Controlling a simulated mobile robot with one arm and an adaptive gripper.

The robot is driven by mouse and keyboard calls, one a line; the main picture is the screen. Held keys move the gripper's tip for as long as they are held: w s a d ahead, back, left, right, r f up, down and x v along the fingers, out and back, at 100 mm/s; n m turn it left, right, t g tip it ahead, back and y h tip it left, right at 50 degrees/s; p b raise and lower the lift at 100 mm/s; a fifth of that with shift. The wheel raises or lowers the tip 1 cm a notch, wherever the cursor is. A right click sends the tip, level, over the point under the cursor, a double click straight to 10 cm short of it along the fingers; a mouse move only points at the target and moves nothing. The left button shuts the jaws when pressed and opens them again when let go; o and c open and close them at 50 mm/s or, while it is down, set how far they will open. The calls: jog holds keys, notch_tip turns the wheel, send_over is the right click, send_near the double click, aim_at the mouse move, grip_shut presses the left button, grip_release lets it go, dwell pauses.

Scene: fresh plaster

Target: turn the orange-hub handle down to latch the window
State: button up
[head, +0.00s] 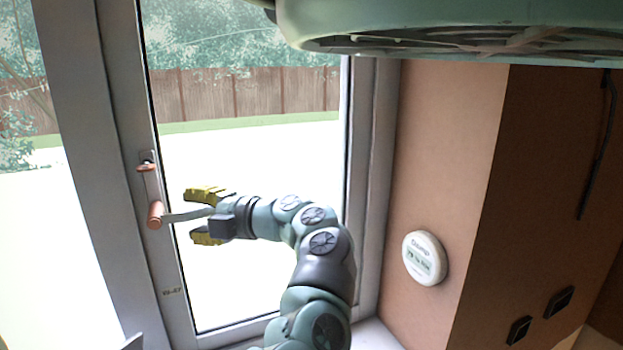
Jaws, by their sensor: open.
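The window handle is on the left upright of the window sash. Its orange hub (155,214) sits at the lower end of a pale mounting plate, with a smaller orange part above it. A grey lever (184,216) runs from the hub roughly level to the right. My gripper (194,216) reaches in from the right with its yellow fingers open, one above and one below the lever. The lever's outer part lies between the fingers, with visible gaps above and below. Its far end meets or passes the dark palm; I cannot tell which.
The window frame (368,200) borders bright glass, with a fence and trees outside. A round white device (424,258) labelled "Damp" is on the brown wall right of the window. Two dark wall plates (519,330) are at lower right. A large green body covers the top right.

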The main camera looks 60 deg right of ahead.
aim_at(186, 214)
jog(key=shift+p+x, duration=0.55)
jog(key=shift+x, duration=0.5)
jog(key=shift+w+a+f, duration=0.1)
jog(key=shift+w, duration=0.4)
grip_shut()
